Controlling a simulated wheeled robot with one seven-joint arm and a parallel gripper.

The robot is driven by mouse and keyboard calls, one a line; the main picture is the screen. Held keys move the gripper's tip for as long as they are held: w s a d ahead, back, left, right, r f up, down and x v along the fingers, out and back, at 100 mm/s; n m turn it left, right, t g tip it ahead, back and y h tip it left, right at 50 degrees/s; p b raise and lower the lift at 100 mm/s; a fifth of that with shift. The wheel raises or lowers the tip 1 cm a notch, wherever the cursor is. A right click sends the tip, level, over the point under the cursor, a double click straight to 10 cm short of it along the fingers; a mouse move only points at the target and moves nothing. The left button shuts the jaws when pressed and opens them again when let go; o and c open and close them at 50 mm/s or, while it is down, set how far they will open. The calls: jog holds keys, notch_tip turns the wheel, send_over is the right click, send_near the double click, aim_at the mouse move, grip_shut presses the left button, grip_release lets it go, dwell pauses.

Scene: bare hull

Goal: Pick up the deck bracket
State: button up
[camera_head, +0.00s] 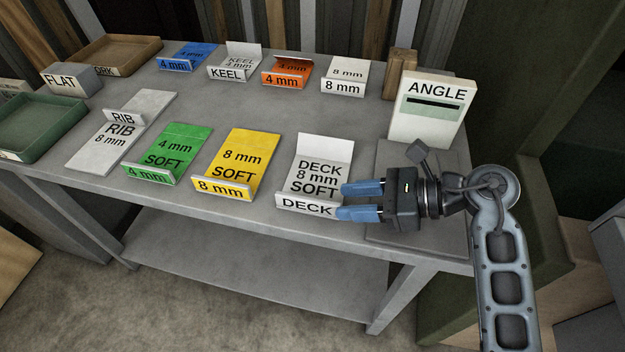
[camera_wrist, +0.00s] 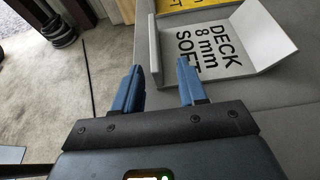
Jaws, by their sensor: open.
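The deck bracket (camera_head: 318,173) is a light grey bent plate marked "DECK 8 mm SOFT", with a front lip reading "DECK" and a raised back flange. It lies near the table's front edge in the head view. In the wrist view the deck bracket (camera_wrist: 228,47) is just beyond the fingertips. My gripper (camera_head: 360,200) comes from the right with its blue fingers apart, near the bracket's front right corner. In the wrist view my gripper (camera_wrist: 160,80) is open and empty; the bracket's lip end lies close ahead of the gap. Whether a finger touches it I cannot tell.
The yellow bracket (camera_head: 238,158) and green bracket (camera_head: 172,148) stand left of it. A white "ANGLE" box (camera_head: 425,125) stands at the right. Blue (camera_head: 188,55), keel (camera_head: 236,62) and orange (camera_head: 288,68) brackets line the back. Bare table (camera_head: 240,100) lies between rows.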

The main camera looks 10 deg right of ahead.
aim_at(327, 202)
jog(key=x, duration=0.2)
jog(key=p+x, duration=0.1)
jog(key=x, duration=0.3)
jog(key=shift+s+a+r+p, duration=0.2)
jog(key=shift+a+r+p, duration=0.15)
jog(key=shift+r, duration=0.05)
jog(key=shift+w+a+f, duration=0.15)
jog(key=shift+a+f, duration=0.05)
jog(key=shift+a, duration=0.1)
grip_shut()
jog(key=shift+r, duration=0.1)
